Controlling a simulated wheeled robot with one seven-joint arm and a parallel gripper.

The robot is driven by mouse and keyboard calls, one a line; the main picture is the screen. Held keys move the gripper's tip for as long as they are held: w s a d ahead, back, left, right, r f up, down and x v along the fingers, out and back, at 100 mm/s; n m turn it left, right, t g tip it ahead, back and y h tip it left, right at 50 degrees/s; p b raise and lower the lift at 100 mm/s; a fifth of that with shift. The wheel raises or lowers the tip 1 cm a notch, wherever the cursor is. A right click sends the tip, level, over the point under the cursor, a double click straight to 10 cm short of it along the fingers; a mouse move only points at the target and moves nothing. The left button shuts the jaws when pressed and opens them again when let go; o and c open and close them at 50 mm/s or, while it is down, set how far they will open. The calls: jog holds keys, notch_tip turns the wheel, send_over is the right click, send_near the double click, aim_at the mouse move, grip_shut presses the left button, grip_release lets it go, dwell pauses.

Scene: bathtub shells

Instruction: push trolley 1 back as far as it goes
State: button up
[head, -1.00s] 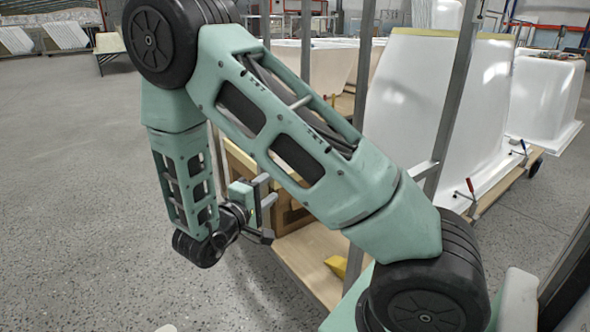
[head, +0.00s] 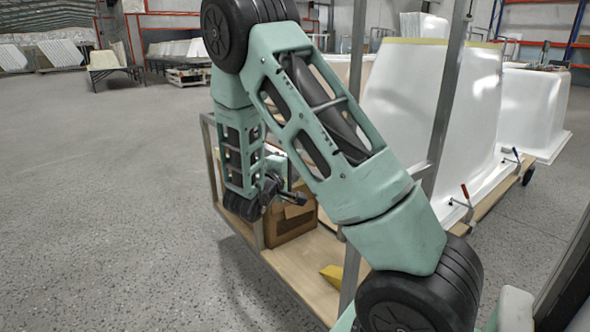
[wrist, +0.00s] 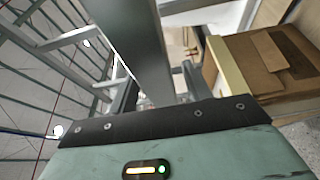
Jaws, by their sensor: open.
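A trolley with a pale wooden deck (head: 301,272) and grey metal uprights stands in front of me in the head view. No number shows on it, so I cannot tell if it is trolley 1. A brown cardboard box (head: 291,222) and a yellow wedge (head: 332,275) are on its deck. My gripper (head: 296,197) is open, in front of the box in the head view and partly hidden by my arm. In the wrist view a grey metal post (wrist: 132,45) fills the space just ahead of the gripper; contact cannot be told. The box (wrist: 265,62) is at right there.
White tub shells (head: 422,110) stand behind, on a wooden base with red-handled clamps (head: 466,197). A dark upright (head: 570,255) is close at the right edge. Grey floor (head: 100,220) is clear on the left. A barred metal frame (wrist: 60,75) shows left in the wrist view.

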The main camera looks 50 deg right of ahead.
grip_shut()
jog(key=shift+d, duration=0.15)
jog(key=shift+s+d+r+p, duration=0.1)
jog(key=shift+s+d+p, duration=0.05)
jog(key=shift+d+p, duration=0.15)
jog(key=s+d+p, duration=0.3)
jog(key=d, duration=0.9)
jog(key=s+d+p, duration=0.3)
jog(key=d+p, duration=0.1)
jog(key=d, duration=0.7)
jog(key=shift+d, duration=0.4)
jog(key=shift+c, duration=0.2)
grip_release()
jog(key=shift+o, duration=0.2)
